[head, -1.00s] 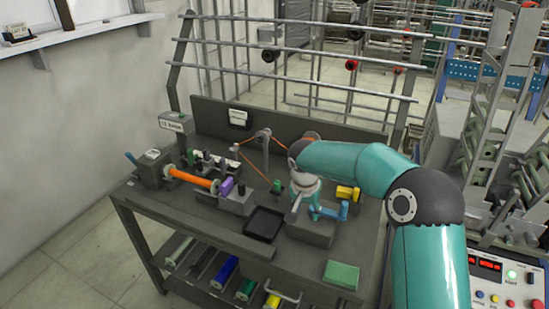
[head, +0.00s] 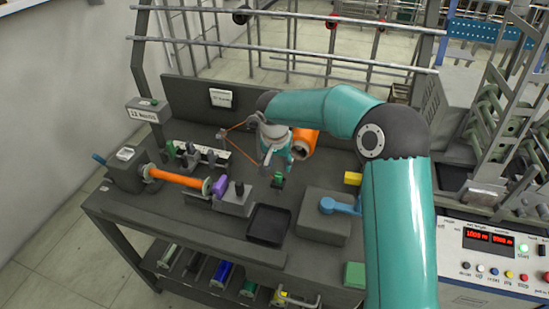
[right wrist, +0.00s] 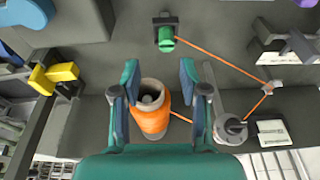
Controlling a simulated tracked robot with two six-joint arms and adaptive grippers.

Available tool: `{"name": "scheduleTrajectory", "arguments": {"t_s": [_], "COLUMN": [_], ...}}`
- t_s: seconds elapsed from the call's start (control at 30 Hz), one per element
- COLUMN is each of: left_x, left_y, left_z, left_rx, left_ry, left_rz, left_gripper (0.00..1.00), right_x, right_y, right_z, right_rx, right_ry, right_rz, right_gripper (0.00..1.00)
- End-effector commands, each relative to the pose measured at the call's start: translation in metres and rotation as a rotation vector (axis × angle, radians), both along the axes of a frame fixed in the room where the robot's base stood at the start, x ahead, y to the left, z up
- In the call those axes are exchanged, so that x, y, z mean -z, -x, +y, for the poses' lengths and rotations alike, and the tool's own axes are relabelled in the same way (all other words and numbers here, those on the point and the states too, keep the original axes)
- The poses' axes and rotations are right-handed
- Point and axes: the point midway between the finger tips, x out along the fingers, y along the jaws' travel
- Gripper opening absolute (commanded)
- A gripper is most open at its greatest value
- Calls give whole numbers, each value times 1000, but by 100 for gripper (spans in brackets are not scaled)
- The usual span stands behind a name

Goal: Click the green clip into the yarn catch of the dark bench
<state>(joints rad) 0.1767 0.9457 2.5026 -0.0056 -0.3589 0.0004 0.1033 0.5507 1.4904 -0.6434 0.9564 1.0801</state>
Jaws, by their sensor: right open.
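The green clip (head: 278,178) is near the middle of the dark bench (head: 130,200), at a small dark fitting that looks like the yarn catch. In the right wrist view the clip (right wrist: 166,41) touches the dark fitting (right wrist: 165,20), with orange yarn running from it; I cannot tell if it is clicked in. My right gripper (head: 274,165) is behind the clip in the head view, above the bench. In the right wrist view its spread fingers (right wrist: 160,82) are empty, apart from the clip, with the orange yarn cone (right wrist: 150,118) beyond them. My left gripper is out of view.
A black tray (head: 268,226) and a grey block with a blue handle (head: 340,206) stand in front. An orange bobbin (head: 177,177) and purple part (head: 220,186) are at left. A yarn guide post (right wrist: 230,130) stands close beside the right gripper; yarn crosses the bench.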

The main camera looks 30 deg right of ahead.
Motion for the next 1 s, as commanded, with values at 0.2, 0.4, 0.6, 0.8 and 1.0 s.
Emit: {"name": "scheduleTrajectory", "arguments": {"t_s": [0.2,0.4,0.6,0.8,1.0], "left_x": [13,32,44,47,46], "left_y": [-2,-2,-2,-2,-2], "left_z": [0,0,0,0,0], "left_rx": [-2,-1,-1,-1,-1], "left_ry": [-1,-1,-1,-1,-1], "left_rz": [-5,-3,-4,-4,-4], "left_gripper": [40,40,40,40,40], "right_x": [33,60,74,77,77], "right_y": [-9,-14,-18,-19,-19], "right_z": [-3,-7,-10,-11,-10], "right_rx": [-3,-5,-7,-7,-7], "right_ry": [-1,0,-1,0,-1], "right_rz": [8,7,7,6,7], "right_gripper": [44,44,44,44,44]}}
